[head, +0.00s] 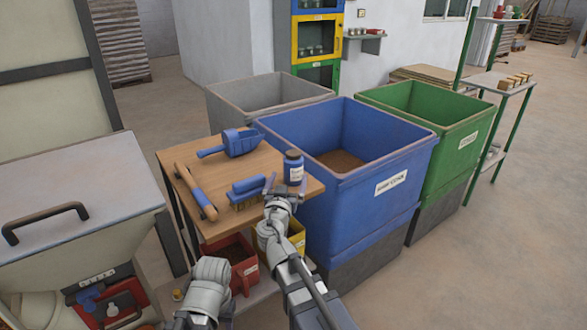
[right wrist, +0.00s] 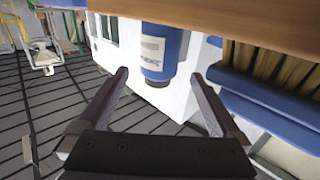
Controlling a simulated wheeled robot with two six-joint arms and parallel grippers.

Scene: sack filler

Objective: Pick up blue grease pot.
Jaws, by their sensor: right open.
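The blue grease pot (head: 293,167) stands upright near the right edge of the wooden table top (head: 222,163). It has a dark lid and a pale label. My right gripper (head: 270,188) is open and empty, just in front of the pot at the table's near right corner. In the right wrist view the pot (right wrist: 158,50) shows ahead, between the lines of the two spread fingers (right wrist: 160,76). A small gap seems to remain between fingers and pot. Part of my left arm shows at the bottom of the head view, but its gripper does not.
A blue brush (head: 248,187) lies left of the pot, close to my right gripper. A blue scoop (head: 238,142) and a wooden-handled tool (head: 196,190) lie farther left. A large blue bin (head: 362,200) stands right beside the table. Red (head: 243,275) and yellow bins sit below.

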